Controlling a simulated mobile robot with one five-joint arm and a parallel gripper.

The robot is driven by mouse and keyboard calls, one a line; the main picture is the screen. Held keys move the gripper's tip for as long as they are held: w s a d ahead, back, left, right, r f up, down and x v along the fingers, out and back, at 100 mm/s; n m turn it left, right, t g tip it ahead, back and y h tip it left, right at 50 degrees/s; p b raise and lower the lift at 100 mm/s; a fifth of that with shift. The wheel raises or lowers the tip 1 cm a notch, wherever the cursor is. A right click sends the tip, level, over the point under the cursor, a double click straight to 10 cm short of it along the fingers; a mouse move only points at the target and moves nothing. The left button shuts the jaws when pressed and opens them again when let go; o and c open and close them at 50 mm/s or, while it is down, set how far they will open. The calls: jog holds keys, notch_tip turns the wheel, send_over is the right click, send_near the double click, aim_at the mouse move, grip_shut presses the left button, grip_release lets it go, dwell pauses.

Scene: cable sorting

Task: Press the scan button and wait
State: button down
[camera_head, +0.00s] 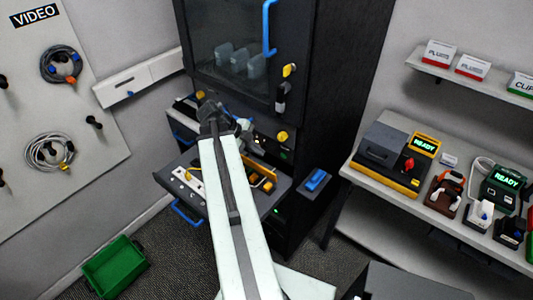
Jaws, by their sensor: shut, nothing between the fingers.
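My white arm reaches up from the bottom to the dark rack cabinet (340,90). My gripper (257,144) is a small dark shape at the arm's far end, close to the cabinet's lower front; its fingers are shut with nothing visibly held. Just right of it on the cabinet front is a round yellow knob or button (282,136), with a small green-lit part (285,155) below. I cannot tell which part is the scan button, or whether my gripper touches the panel. My arm hides part of the cabinet front.
An open drawer (187,183) with a blue handle and yellow items sits below my gripper. A blue object (316,180) rests on a small ledge at right. A bench (400,198) holds devices with READY screens. A green bin (115,267) stands on the floor. Cables hang on the left board (100,120).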

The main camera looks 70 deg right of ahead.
aim_at(278, 155)
jog(key=s+d+f+b, duration=0.1)
jog(key=d+f+b, duration=0.1)
jog(key=s+d+f+b, duration=0.3)
jog(key=s+d+f, duration=0.1)
jog(key=d, duration=0.1)
jog(key=shift+f+b, duration=0.4)
